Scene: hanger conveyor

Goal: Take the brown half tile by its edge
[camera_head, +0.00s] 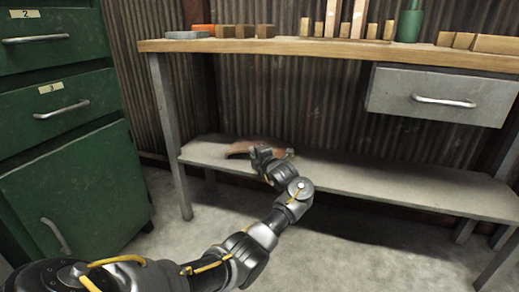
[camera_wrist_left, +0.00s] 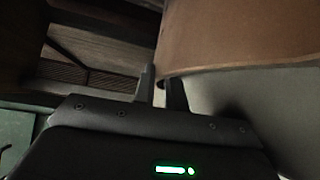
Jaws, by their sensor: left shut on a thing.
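The brown half tile (camera_head: 238,149) lies on the lower grey shelf of the workbench in the head view. It is curved, and its right part is hidden behind my left gripper (camera_head: 262,151). In the left wrist view the tile (camera_wrist_left: 240,35) fills the upper right, with its edge reaching the fingers. My left gripper (camera_wrist_left: 161,82) is shut on the tile's edge, with one finger seen on each side of the tile's near corner. My right gripper is not in view.
The lower shelf (camera_head: 400,181) is bare to the right of the tile. The wooden bench top (camera_head: 300,46) above carries wooden blocks (camera_head: 359,18) and a green bottle-like object (camera_head: 410,22). A grey drawer (camera_head: 438,96) hangs beneath it. A green cabinet (camera_head: 75,195) stands at left.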

